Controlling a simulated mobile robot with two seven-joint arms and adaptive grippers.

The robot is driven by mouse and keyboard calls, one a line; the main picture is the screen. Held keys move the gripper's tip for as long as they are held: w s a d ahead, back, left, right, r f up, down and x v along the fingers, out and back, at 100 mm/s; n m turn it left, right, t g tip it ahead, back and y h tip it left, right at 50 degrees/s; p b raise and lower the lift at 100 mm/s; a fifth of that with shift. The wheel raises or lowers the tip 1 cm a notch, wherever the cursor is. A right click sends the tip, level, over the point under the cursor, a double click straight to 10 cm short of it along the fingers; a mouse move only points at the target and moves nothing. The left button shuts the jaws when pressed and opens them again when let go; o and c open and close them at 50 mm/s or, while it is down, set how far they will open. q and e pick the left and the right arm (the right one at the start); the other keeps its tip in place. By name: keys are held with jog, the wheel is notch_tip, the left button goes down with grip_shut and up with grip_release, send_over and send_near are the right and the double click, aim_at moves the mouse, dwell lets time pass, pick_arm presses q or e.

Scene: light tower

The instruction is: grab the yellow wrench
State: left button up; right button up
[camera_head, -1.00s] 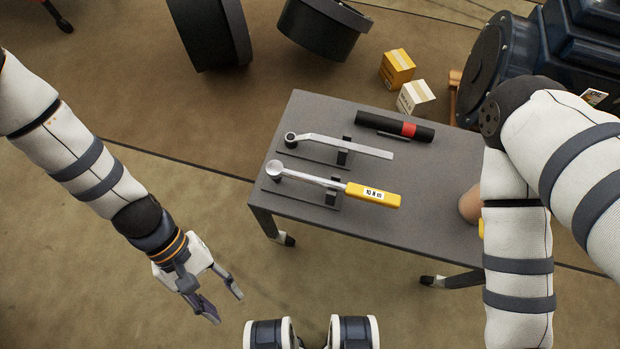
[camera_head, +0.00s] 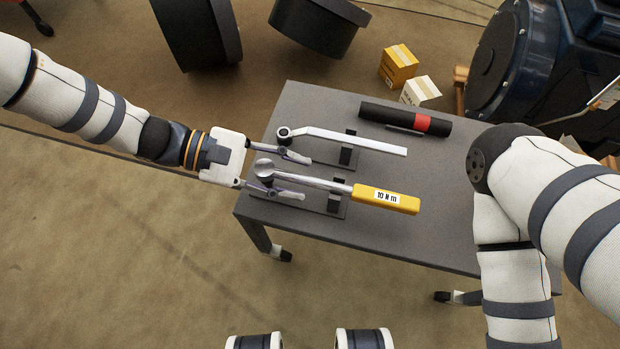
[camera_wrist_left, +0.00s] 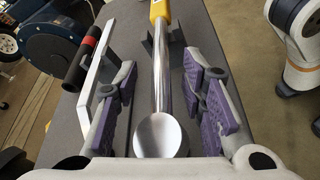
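The yellow wrench (camera_head: 386,198) has a yellow handle marked "10 N m" and a silver shaft with a round head. It rests on a dark stand on the grey table. My left gripper (camera_head: 300,178) is open, with its fingers on either side of the head end of the wrench. In the left wrist view, the wrench's shaft (camera_wrist_left: 162,85) runs between the purple finger pads, with a gap on each side. My right arm shows at the right, but its gripper is out of sight.
A silver wrench (camera_head: 350,139) lies on its stand just behind, close to my left gripper's far finger. A black cylinder with a red band (camera_head: 405,119) lies farther back on the grey table (camera_head: 300,105). Two boxes (camera_head: 398,64) are on the floor beyond.

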pick_arm(q)
jog(key=shift+d+f, duration=0.25)
jog(key=shift+d, duration=0.15)
grip_shut()
jog(key=shift+r, duration=0.15)
